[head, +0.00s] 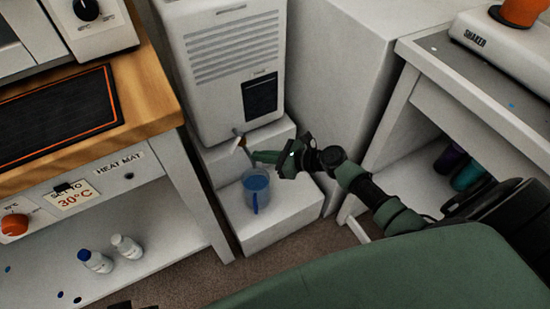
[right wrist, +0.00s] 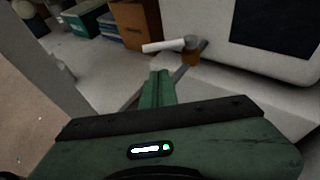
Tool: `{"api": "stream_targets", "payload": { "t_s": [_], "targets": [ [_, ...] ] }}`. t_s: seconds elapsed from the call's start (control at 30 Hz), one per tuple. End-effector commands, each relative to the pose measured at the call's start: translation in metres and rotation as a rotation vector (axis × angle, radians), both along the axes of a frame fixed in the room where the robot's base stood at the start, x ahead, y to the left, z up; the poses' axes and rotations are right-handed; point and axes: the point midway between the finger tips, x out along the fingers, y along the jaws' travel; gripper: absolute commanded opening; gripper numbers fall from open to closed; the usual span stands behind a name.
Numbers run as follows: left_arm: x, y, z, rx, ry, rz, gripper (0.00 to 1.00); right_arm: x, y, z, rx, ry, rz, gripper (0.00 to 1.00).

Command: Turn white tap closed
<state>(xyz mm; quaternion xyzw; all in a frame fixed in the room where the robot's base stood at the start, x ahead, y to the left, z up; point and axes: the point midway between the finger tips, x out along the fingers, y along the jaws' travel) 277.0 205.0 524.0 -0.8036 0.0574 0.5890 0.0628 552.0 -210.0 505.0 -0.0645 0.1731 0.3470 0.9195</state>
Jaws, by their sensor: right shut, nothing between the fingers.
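The white tap (head: 236,145) is small in the head view, low on the front of a white dispenser (head: 225,112). In the right wrist view the tap's white handle (right wrist: 163,45) sticks out to the left from a brass-coloured body (right wrist: 190,57) on a grey pipe. My right gripper (head: 257,156) is shut and empty, its green fingers close beside the tap on its right. In the right wrist view the gripper's fingertips (right wrist: 160,74) lie just below the handle, with a visible gap. A blue jug (head: 256,188) stands on a white step below. My left gripper cannot be made out.
A wooden-topped bench (head: 150,75) with a heat mat (head: 60,118) stands at the left. Two small bottles (head: 110,253) are on its lower shelf. A shaker (head: 505,35) sits on the right-hand bench, with dark and teal containers below. Brown and green boxes show behind in the wrist view.

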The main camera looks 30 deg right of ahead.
Motion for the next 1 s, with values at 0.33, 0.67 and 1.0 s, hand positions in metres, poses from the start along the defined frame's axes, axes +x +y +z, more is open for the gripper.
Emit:
{"api": "stream_targets", "payload": {
  "t_s": [0.33, 0.67, 1.0],
  "targets": [
    [-0.004, 0.001, 0.008, 0.000, -0.006, 0.000, 0.33, 0.037, 0.032, 0.002, 0.000, -0.002, -0.001, 0.00],
    [-0.004, 0.001, 0.008, 0.000, -0.006, 0.000, 0.33, 0.040, 0.035, 0.002, 0.000, 0.000, -0.001, 0.00],
    [-0.004, 0.001, 0.013, 0.000, -0.007, 0.000, 0.33, 0.041, 0.040, 0.004, 0.000, 0.000, -0.009, 0.00]
  ]
}}
